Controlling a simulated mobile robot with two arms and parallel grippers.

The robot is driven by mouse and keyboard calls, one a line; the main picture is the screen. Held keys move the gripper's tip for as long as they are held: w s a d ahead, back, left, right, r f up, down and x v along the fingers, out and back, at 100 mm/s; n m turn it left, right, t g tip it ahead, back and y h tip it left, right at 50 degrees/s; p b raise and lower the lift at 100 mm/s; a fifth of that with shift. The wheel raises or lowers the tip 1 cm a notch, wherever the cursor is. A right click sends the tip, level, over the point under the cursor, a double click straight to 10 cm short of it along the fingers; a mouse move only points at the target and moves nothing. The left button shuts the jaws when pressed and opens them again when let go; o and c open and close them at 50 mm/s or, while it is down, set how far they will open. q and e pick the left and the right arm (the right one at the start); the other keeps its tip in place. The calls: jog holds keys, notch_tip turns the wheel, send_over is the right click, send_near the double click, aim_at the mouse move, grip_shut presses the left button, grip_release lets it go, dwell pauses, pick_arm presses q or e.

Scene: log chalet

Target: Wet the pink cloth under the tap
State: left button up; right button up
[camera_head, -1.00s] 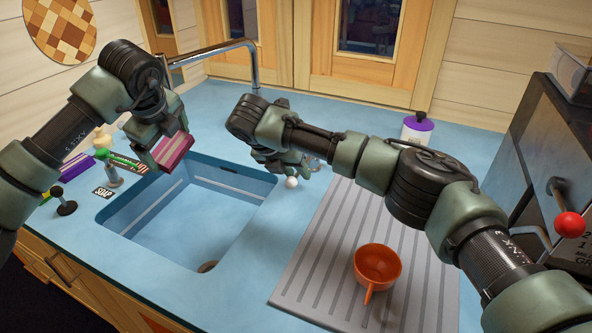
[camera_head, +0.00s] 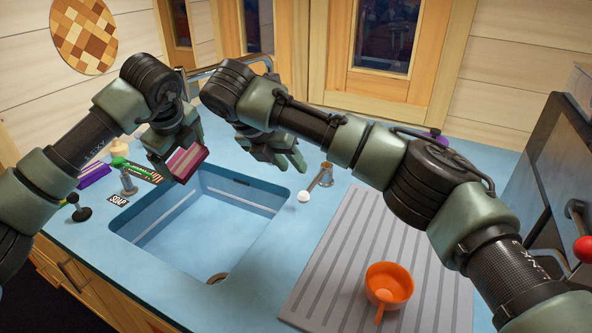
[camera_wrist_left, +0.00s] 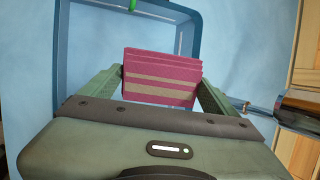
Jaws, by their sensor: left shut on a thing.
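My left gripper (camera_head: 180,158) is shut on the pink cloth (camera_head: 188,162), a folded pad with pale stripes. It holds the cloth above the back left part of the blue sink (camera_head: 190,235). The left wrist view also shows the cloth (camera_wrist_left: 162,78) between the fingers. The metal tap (camera_head: 205,71) stands behind my arms, and they hide much of its spout. The tap's lever with a white ball end (camera_head: 304,197) stands at the sink's right back corner. My right gripper (camera_head: 292,166) looks open and empty, behind and left of the lever, apart from it. I see no running water.
An orange cup (camera_head: 390,283) stands on the grey ribbed drainer (camera_head: 335,270) right of the sink. A soap dispenser (camera_head: 128,182), a black-knobbed stand (camera_head: 80,212) and small packets line the left side. A dark machine with a red knob (camera_head: 584,249) stands far right.

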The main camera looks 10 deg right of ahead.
dwell(0.3)
pick_arm(q)
jog(key=shift+s+d+f+b, duration=0.1)
jog(key=shift+s+d+b, duration=0.1)
jog(key=shift+s+b, duration=1.05)
jog(key=s, duration=0.1)
jog(key=s+b, duration=0.1)
jog(key=s, duration=0.1)
jog(key=s+b, duration=0.1)
jog(key=s, duration=0.1)
jog(key=shift+s+d, duration=0.2)
jog(key=shift+d, duration=0.15)
dwell(0.3)
jog(key=s+r, duration=0.4)
jog(key=s, duration=0.1)
jog(key=shift+d+r+b, duration=0.15)
jog(key=shift+d+b, duration=0.2)
jog(key=shift+a, duration=0.1)
dwell(0.9)
